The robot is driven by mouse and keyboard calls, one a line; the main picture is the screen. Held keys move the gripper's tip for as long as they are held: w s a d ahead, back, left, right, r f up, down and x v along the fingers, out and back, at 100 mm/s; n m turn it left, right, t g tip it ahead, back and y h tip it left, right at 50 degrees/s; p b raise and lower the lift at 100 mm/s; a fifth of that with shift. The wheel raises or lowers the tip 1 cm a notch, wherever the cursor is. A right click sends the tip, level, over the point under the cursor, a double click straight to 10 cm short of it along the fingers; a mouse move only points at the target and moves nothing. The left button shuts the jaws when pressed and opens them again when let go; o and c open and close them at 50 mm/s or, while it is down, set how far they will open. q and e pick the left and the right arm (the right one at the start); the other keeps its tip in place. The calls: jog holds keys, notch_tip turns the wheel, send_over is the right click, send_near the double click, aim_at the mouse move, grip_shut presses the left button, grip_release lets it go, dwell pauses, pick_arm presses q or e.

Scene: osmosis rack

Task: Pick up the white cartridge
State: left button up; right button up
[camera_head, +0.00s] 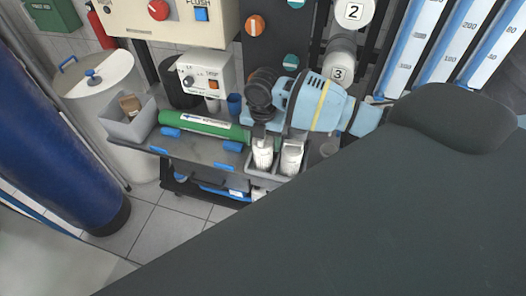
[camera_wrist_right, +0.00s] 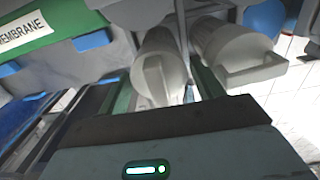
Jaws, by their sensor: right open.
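Two white cartridges stand side by side in a grey holder (camera_head: 262,181) on the bench edge. The left white cartridge (camera_head: 263,154) is directly below my right gripper (camera_head: 264,137), and the right white cartridge (camera_head: 291,159) is just beside it. In the right wrist view, one white cartridge (camera_wrist_right: 158,68) lies between the two fingers of my right gripper (camera_wrist_right: 165,92), and the other cartridge (camera_wrist_right: 232,48), with a loop handle, is outside them to the right. The right gripper is open; whether its fingers touch the cartridge cannot be told. My left gripper is not in view.
A green membrane tube (camera_head: 204,126) lies on the dark bench left of the holder, with blue clips near it. A grey bin (camera_head: 131,125) stands farther left. A blue cylinder (camera_head: 50,130) stands far left.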

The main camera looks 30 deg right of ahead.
jog(key=c, duration=1.1)
jog(key=shift+r, duration=0.1)
jog(key=shift+r, duration=0.6)
notch_tip(320, 180, up, 2)
jog(key=shift+r, duration=0.2)
jog(key=s+a+r, duration=0.1)
jog(key=s+a, duration=0.8)
jog(key=s, duration=0.4)
jog(key=shift+p, duration=0.4)
jog(key=shift+a+r, duration=0.1)
jog(key=shift+r, duration=0.05)
